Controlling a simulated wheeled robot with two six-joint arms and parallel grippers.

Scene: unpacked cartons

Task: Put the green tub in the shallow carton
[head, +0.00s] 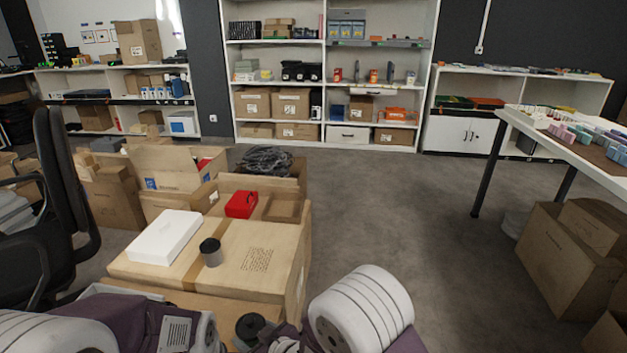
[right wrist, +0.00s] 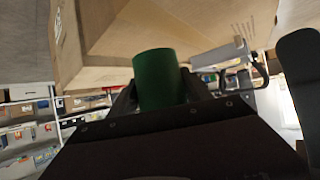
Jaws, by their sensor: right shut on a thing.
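The green tub (right wrist: 158,80) is a plain dark green cylinder in the right wrist view. My right gripper (right wrist: 160,95) is shut on it, with a dark finger on each side. A large carton surface is close behind the tub in that view. In the head view my right arm is at the bottom centre, and I cannot make out the green tub there. A low open carton (head: 285,207), which may be the shallow carton, lies behind the big closed carton. A red box (head: 241,204) is at its left part. My left gripper is not in view.
The closed carton (head: 230,285) in front carries a white box (head: 165,237) and a grey cylinder (head: 210,252). Open cartons (head: 165,165) and coiled cable (head: 264,159) stand behind. An office chair (head: 60,190) is at left, a table (head: 560,145) at right. The middle floor is clear.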

